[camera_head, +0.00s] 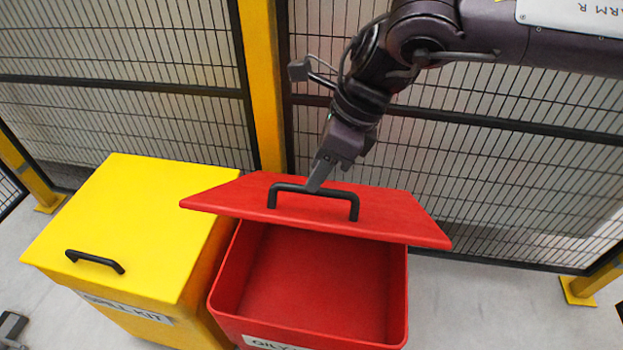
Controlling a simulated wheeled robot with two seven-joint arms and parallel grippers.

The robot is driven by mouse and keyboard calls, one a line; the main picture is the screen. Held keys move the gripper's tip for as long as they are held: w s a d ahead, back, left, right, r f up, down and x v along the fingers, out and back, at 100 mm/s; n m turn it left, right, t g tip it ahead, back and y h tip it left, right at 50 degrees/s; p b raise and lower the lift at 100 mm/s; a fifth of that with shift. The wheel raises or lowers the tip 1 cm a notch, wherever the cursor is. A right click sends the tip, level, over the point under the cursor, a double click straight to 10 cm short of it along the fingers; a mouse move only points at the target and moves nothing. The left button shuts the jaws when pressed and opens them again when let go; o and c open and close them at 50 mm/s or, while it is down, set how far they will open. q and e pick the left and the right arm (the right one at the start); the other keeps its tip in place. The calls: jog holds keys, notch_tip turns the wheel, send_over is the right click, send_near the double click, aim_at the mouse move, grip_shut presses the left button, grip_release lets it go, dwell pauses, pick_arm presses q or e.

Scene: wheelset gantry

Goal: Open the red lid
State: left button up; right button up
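The red lid (385,212) is raised and tilted at the back of the red bin (238,268), whose inside shows empty. The lid has a black bar handle (300,190) on its top face. My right gripper (318,177) comes down from the upper right and its fingers are at the middle of this handle. The fingers look closed around the bar, though the far finger is hidden. A small part of what seems to be my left gripper (12,328) shows at the lower left edge, and its fingers are not clear.
A yellow spill kit box (140,225) with a shut lid and black handle stands directly left of the red bin. A mesh fence with a yellow post (262,90) stands close behind both. Grey floor (500,300) is free on the right.

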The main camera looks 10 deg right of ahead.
jog(key=shift+x, duration=1.65)
jog(key=shift+d, duration=0.1)
jog(key=shift+c, duration=0.4)
grip_shut()
